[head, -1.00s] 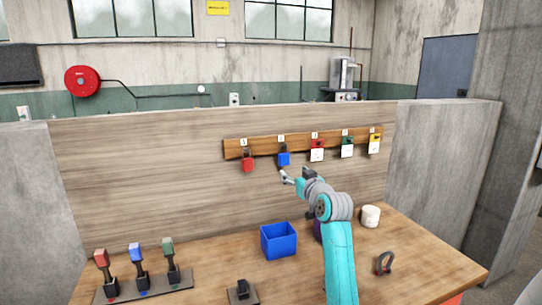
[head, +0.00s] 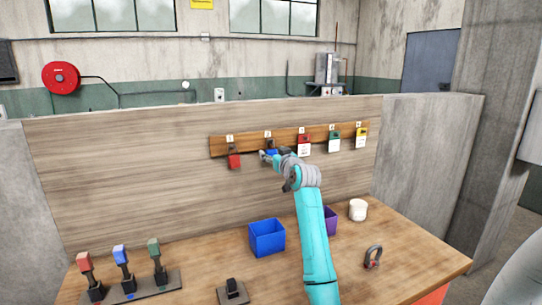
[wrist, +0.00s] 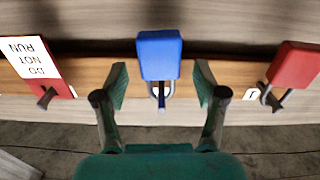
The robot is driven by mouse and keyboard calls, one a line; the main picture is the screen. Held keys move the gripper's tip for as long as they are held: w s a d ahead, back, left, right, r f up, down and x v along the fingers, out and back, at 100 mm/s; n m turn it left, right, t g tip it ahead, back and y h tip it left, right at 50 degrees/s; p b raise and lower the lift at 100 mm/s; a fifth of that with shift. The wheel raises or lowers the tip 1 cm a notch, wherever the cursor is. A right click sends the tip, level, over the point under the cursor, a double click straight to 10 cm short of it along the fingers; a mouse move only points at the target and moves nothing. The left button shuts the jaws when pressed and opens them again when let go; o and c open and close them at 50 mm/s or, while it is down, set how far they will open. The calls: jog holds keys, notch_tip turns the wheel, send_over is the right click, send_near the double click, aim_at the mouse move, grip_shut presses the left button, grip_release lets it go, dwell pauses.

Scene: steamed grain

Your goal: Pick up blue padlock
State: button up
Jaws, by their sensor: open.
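The blue padlock (wrist: 160,58) hangs on the wooden hook rail (wrist: 225,73), between a red padlock and a red tag in the wrist view. In the head view the blue padlock (head: 270,153) is partly hidden by my gripper (head: 268,158). In the wrist view my gripper (wrist: 160,85) is open, with one finger on each side of the blue padlock. Gaps show between both fingers and the padlock.
A blue bin (head: 267,238) and a purple bin (head: 330,220) stand on the table below.

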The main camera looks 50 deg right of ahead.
jog(key=shift+x, duration=0.8)
jog(key=shift+r, duration=0.1)
jog(key=c, duration=1.3)
jog(key=shift+r, duration=0.2)
